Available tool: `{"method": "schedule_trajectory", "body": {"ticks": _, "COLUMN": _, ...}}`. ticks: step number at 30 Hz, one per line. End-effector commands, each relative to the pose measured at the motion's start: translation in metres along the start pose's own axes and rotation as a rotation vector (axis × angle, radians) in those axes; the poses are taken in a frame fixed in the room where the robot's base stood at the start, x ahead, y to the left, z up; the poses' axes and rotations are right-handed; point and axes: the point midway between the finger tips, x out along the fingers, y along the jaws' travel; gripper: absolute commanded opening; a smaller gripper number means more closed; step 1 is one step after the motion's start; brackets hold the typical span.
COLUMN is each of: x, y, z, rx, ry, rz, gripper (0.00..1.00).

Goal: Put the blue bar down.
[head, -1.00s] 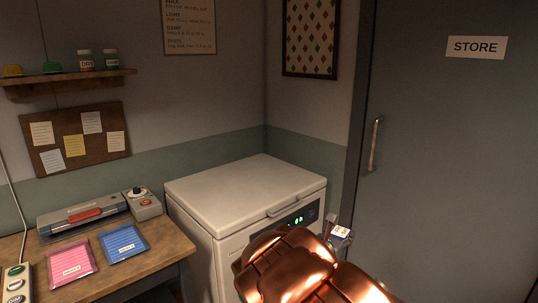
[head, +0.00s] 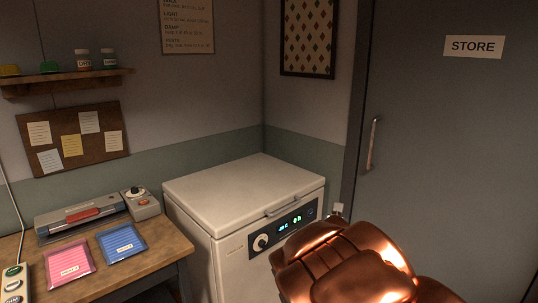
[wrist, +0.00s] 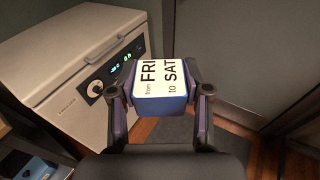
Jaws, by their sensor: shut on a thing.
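The blue bar (wrist: 160,104) is a block with blue sides and a white label on top reading "from FRI to SAT". It shows in the wrist view, upper middle. My gripper (wrist: 160,80) is shut on it, with one dark finger on each side. The bar is held in the air above the floor, to the right of the white chest freezer (wrist: 75,75). In the head view my copper arm covers the gripper and nearly all of the bar.
The freezer (head: 245,190) has a closed lid and a front panel with a dial. Left of it, a wooden table (head: 165,250) holds a pink pack (head: 69,264), a blue pack (head: 121,242) and a sealer-like device (head: 82,215). A grey STORE door (head: 450,150) stands right.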

Motion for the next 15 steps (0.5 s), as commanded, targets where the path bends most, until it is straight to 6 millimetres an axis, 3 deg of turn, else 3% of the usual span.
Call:
{"method": "schedule_trajectory", "body": {"ticks": 11, "x": 0.001, "y": -0.002, "z": 0.000, "rx": 0.002, "ry": -0.001, "rz": -0.004, "gripper": 0.17}}
{"method": "schedule_trajectory", "body": {"ticks": 15, "x": 0.007, "y": -0.020, "z": 0.001, "rx": 0.009, "ry": -0.001, "rz": -0.047, "gripper": 0.17}}
